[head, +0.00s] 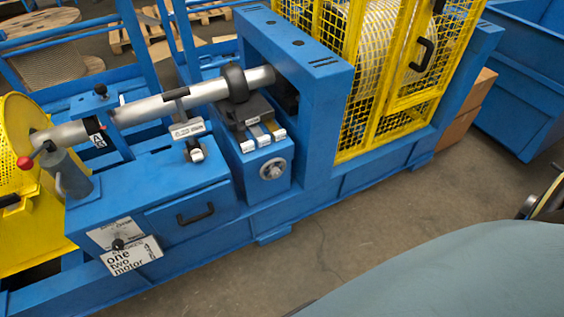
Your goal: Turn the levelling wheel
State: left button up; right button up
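A small round metallic wheel (271,168) sits on the front face of a blue block on the machine. It fits the levelling wheel, but I cannot read a label that confirms it. Above it, a dark block with several small white-labelled parts (262,138) rests on the blue block. A black ring (236,82) sits around the grey horizontal shaft (170,103) above that. Neither of my grippers shows in the head view, and nothing is touching the wheel.
A blue frame (325,150) stands right of the wheel, followed by a yellow mesh cage (392,70). A black drawer handle (195,214) and a sign reading "one two motor" (131,257) are to the left. A blue bin (525,90) stands far right.

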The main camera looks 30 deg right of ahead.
aim_at(275, 172)
jog(key=z, duration=0.6)
jog(key=i, duration=0.9)
jog(key=z, duration=0.5)
